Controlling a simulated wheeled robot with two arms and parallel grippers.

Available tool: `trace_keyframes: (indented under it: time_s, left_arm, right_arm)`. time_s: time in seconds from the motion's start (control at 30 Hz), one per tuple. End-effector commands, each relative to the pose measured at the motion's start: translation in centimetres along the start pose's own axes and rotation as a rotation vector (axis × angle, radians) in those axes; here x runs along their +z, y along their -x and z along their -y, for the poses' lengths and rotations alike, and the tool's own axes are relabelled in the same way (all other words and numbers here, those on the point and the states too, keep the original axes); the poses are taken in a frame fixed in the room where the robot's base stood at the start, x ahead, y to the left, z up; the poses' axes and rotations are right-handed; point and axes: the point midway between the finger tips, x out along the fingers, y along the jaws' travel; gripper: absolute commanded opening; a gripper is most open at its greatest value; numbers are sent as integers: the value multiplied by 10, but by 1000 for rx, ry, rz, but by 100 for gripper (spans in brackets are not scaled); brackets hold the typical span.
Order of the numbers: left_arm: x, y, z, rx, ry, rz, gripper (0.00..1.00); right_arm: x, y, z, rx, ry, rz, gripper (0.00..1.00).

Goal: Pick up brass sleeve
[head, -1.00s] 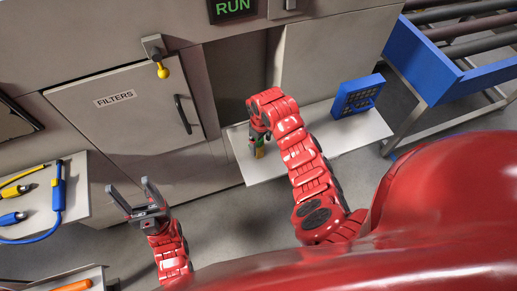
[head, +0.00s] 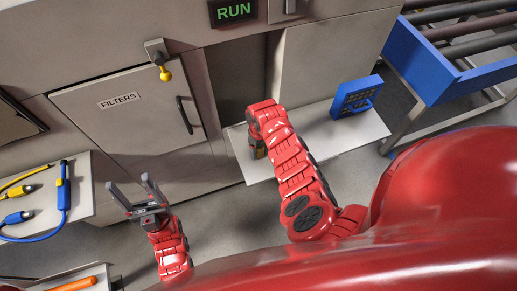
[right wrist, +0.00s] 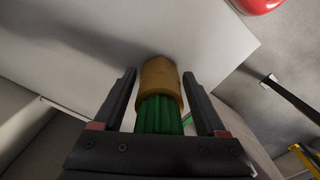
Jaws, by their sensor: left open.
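The brass sleeve (right wrist: 160,80) is a gold-brown cylinder with a green ribbed part (right wrist: 158,116) at its near end. In the right wrist view it lies between the two fingers of my right gripper (right wrist: 162,85), with a visible gap on each side, so the jaws look open around it. In the head view a small brownish part of it (head: 258,151) shows at the left of the white shelf, mostly hidden by my right arm. My left gripper (head: 133,196) is open and empty, away from the sleeve.
A blue case (head: 356,97) stands on the white shelf (head: 338,138), to the right of my right arm. A grey cabinet labelled FILTERS (head: 135,125) stands behind my left gripper. A side table with tools (head: 90,190) is at the left.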

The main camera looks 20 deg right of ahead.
Motion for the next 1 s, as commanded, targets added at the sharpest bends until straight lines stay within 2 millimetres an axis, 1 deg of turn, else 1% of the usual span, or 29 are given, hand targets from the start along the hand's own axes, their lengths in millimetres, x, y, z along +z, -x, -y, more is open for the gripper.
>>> trace_keyframes:
  time_s: [0.03,0.17,0.2,0.27,0.3,0.37,0.4,0.77,1.0]
  left_arm:
    - [0,0,0,0,0,0,69]
    - [0,0,0,0,0,0,69]
    - [0,0,0,0,0,0,69]
    - [0,0,0,0,0,0,69]
    - [0,0,0,0,0,0,69]
    - [0,0,0,0,0,0,69]
    - [0,0,0,0,0,0,69]
    - [0,1,0,0,0,0,69]
    - [1,6,0,0,0,0,69]
  right_arm:
    - [0,0,0,0,0,0,63]
    - [0,0,0,0,0,0,40]
    - [0,0,0,0,0,0,32]
    - [0,0,0,0,0,0,22]
    - [0,0,0,0,-1,0,14]
    - [0,0,0,0,-1,0,4]
    - [0,0,0,0,-1,0,0]
    - [0,1,0,0,0,-1,0]
    - [-1,10,-1,0,-2,-3,0]
